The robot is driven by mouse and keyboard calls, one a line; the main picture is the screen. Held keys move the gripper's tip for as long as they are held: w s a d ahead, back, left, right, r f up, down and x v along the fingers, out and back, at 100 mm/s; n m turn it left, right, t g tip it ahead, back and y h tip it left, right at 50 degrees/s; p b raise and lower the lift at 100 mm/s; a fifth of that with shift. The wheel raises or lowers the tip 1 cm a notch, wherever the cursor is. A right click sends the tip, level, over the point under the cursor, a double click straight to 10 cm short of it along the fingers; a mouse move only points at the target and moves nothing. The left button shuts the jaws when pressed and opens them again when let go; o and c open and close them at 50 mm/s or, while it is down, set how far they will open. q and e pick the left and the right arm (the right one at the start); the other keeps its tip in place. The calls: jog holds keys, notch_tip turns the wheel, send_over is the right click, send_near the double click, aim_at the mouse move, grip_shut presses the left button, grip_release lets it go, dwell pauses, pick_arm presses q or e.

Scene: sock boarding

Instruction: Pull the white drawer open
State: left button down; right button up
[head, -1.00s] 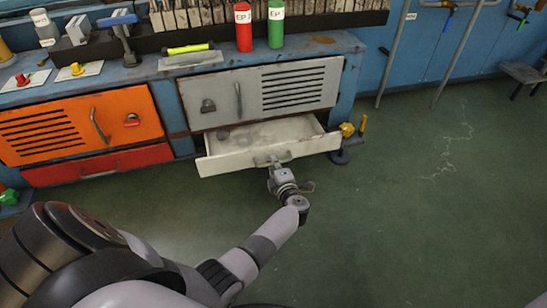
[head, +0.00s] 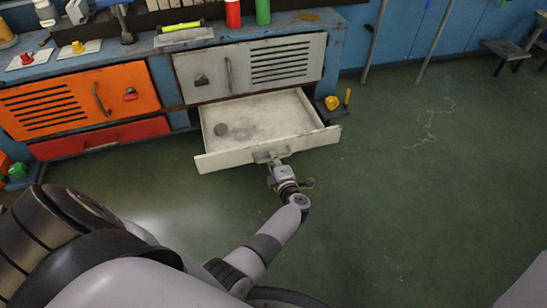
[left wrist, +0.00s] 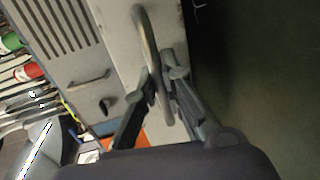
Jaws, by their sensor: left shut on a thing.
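The white drawer (head: 282,118) stands pulled well out below the grey cabinet door. My left gripper (head: 273,162) is at the drawer front, shut on the drawer handle. In the left wrist view the curved drawer handle (left wrist: 147,40) passes between the two fingers of the left gripper (left wrist: 164,88), and the pale drawer front (left wrist: 118,22) lies beside it. My right gripper is not in view.
The grey louvred door (head: 250,68) above and the orange door (head: 80,102) at left are closed. The red drawer (head: 100,138) is shut. A yellow thing (head: 332,103) sits right of the drawer. The green floor (head: 410,200) is clear in front and right.

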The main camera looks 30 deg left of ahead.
pick_arm(q)
jog(key=c, duration=1.7)
grip_release()
